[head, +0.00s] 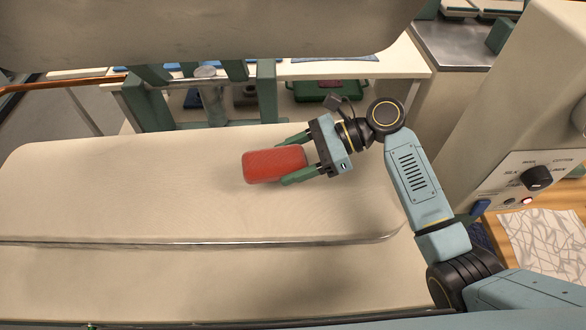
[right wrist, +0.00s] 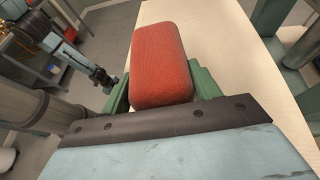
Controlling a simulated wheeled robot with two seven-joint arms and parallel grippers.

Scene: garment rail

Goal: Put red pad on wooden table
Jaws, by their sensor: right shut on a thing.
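The red pad (head: 274,164) is a rounded, soft-looking block over the cream padded board of the press. My right gripper (head: 290,160) is shut on it, with a green finger on each side. In the right wrist view the pad (right wrist: 161,65) stands out between the fingers (right wrist: 163,95). I cannot tell whether the pad touches the board. A wooden table top (head: 568,192) shows at the right edge, partly hidden by the press housing. In the right wrist view a light blue arm with a small dark gripper (right wrist: 104,78), apparently my left, shows at left; its fingers are too small to read.
The cream pressing board (head: 110,190) fills the middle, under a raised upper press head (head: 200,35). A control housing with a black knob (head: 537,178) stands at right. A patterned sheet (head: 545,245) lies on the wooden table. A white shelf unit (head: 405,65) stands behind.

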